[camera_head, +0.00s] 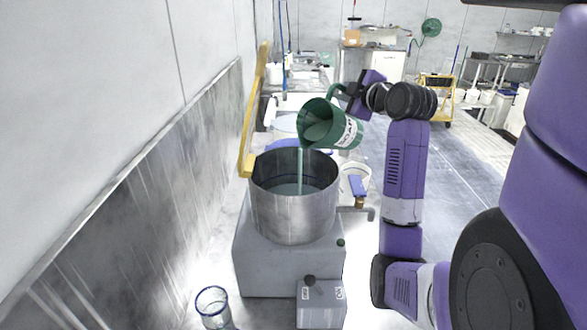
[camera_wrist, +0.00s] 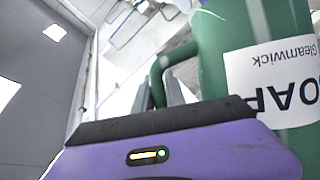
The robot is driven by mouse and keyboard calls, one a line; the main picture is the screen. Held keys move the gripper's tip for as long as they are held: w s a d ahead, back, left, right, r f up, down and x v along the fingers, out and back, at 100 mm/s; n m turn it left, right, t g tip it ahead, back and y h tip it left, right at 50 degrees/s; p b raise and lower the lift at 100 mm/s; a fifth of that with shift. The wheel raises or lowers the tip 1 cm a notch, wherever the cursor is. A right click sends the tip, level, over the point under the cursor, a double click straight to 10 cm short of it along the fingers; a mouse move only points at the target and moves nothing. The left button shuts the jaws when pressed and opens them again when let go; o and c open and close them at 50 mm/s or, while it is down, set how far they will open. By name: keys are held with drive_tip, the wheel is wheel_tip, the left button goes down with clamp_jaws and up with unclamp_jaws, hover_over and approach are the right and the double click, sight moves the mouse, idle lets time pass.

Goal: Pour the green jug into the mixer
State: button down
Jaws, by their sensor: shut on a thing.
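The green jug (camera_head: 343,131) is tilted with its mouth to the left above the mixer. A thin pale stream runs from its lip down into the steel mixer bowl (camera_head: 292,212), which holds greenish-grey liquid. My gripper (camera_head: 346,93) is shut on the jug's handle, at the jug's upper right. In the wrist view the jug's green body (camera_wrist: 222,60) fills the right side, with a white label reading "Gleamwick" upside down. The handle (camera_wrist: 158,75) shows between my fingers.
A yellow bar (camera_head: 252,115) rises behind the bowl's left side, near the wall. A white bucket (camera_head: 356,180) stands right of the bowl. A clear glass (camera_head: 213,306) and a grey control box (camera_head: 321,303) are in front. Open floor lies to the right.

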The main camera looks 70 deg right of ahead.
sight(334, 85)
drive_tip(key=shift+w+a+r+n+h+b, duration=0.25)
drive_tip(key=shift+w+a+r+n+b, duration=0.1)
drive_tip(key=shift+a+n+b, duration=0.15)
drive_tip(key=shift+w+a+r+n+h+b, duration=0.2)
drive_tip(key=shift+a+r+n+h+b, duration=0.1)
drive_tip(key=shift+a+n+b, duration=0.25)
idle(2.5)
drive_tip(key=shift+n+h, duration=0.25)
drive_tip(key=shift+n, duration=0.4)
drive_tip(key=shift+w+a+r+b, duration=0.2)
drive_tip(key=shift+w+a+r, duration=0.35)
drive_tip(key=shift+a, duration=0.2)
drive_tip(key=shift+w+a+r+b, duration=0.2)
drive_tip(key=shift+w+a+r, duration=0.25)
drive_tip(key=shift+a, duration=0.25)
idle(0.3)
drive_tip(key=shift+w+a+r+n+t+h+b, duration=0.2)
drive_tip(key=shift+w+a+r+n+b, duration=0.15)
drive_tip(key=shift+a+r, duration=0.2)
drive_tip(key=shift+w+a+r+n+t+h+b, duration=0.15)
drive_tip(key=shift+w+a+r+n+h, duration=0.1)
drive_tip(key=shift+a+r+n, duration=0.25)
idle(0.7)
